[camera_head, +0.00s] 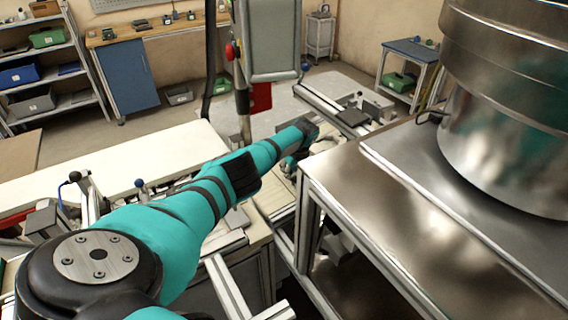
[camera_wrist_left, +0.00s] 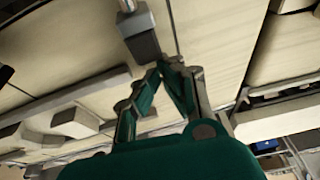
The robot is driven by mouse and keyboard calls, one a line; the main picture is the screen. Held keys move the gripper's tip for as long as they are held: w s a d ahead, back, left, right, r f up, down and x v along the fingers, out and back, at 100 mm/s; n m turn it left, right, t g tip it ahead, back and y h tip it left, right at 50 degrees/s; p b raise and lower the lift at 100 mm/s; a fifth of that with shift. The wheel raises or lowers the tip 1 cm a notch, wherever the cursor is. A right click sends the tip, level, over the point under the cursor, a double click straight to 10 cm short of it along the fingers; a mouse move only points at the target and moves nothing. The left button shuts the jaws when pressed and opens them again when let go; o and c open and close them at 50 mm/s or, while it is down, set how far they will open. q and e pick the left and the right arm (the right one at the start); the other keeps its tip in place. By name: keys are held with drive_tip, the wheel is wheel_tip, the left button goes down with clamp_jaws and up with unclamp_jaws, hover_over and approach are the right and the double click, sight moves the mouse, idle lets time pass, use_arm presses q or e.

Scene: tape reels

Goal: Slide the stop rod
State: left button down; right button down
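My left arm reaches from the lower left to the middle of the head view. Its gripper (camera_head: 291,163) is small there, beside the near corner of the metal cabinet. In the left wrist view, the two fingers of the left gripper (camera_wrist_left: 170,66) slant together and their tips look closed. I see nothing clearly held between them. A dark block on a metal post (camera_wrist_left: 143,43) stands just beyond the tips, and I cannot tell if they touch. I cannot make out the stop rod for certain. My right gripper is not in view.
A metal-topped cabinet (camera_head: 375,185) with a large shiny drum (camera_head: 510,130) stands close on the right. A pale bench (camera_head: 110,160) lies behind my arm. A control box (camera_head: 273,40) hangs above. Shelves (camera_head: 40,65) stand far left.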

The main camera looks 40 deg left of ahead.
use_arm(q)
drive_tip(key=shift+s+d+r+p, duration=0.15)
drive_tip(key=shift+s+d+p, duration=0.15)
drive_tip(key=shift+d, duration=0.2)
drive_tip(key=shift+s+d+r+p, duration=0.15)
drive_tip(key=shift+d+p, duration=0.1)
drive_tip(key=shift+d, duration=0.25)
drive_tip(key=shift+s+d+f, duration=0.1)
drive_tip(key=shift+f, duration=0.25)
drive_tip(key=shift+d, duration=0.15)
drive_tip(key=shift+w+d+r, duration=0.1)
drive_tip(key=shift+w+r, duration=0.1)
drive_tip(key=shift+r, duration=0.3)
drive_tip(key=v, duration=1.1)
drive_tip(key=shift+s+a, duration=0.2)
drive_tip(key=shift+a, duration=0.2)
